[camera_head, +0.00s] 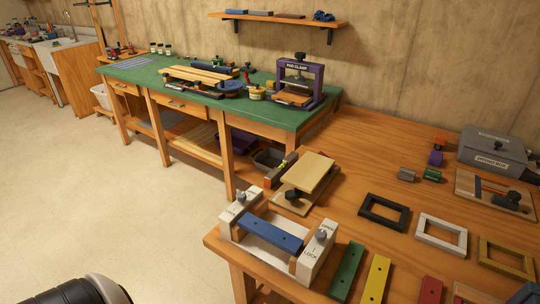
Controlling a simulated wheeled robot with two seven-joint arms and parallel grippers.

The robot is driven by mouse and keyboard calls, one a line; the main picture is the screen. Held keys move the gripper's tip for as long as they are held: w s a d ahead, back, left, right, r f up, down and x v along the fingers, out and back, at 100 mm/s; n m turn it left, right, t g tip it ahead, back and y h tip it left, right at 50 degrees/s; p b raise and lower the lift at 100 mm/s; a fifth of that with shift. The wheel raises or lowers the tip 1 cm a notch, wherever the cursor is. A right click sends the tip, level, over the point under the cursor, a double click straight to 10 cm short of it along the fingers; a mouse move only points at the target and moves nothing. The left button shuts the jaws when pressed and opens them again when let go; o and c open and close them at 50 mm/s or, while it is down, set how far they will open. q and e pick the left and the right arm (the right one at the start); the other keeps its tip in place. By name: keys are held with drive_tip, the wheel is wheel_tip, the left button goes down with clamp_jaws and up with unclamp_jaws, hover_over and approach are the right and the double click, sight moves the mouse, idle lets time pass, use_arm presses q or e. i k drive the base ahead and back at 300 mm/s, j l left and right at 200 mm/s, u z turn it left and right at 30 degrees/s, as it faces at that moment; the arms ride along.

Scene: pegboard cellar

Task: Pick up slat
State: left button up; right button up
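Several slats show on the near wooden bench. A blue slat (272,233) lies across a white clamping fixture (314,257) with a knob at each end and lettering that includes "LOCK". To its right, a green slat (346,271), a yellow slat (375,279) and a red slat (430,291) lie side by side at the bench's near edge; the lower ends of the yellow and red slats are cut off by the picture. A dark, rounded arm part of mine shows at the bottom left, over the floor. Neither gripper's fingers are in view.
Dark, white and yellow frames (441,234) lie right of the slats. Behind the fixture stands a wooden block jig (306,175). A grey box (493,151) is at the back right. The green-topped bench (140,75) carries a purple pad clamp (302,80). The floor at left is clear.

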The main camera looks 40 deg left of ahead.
sight(288, 242)
drive_tip(key=u, duration=1.2)
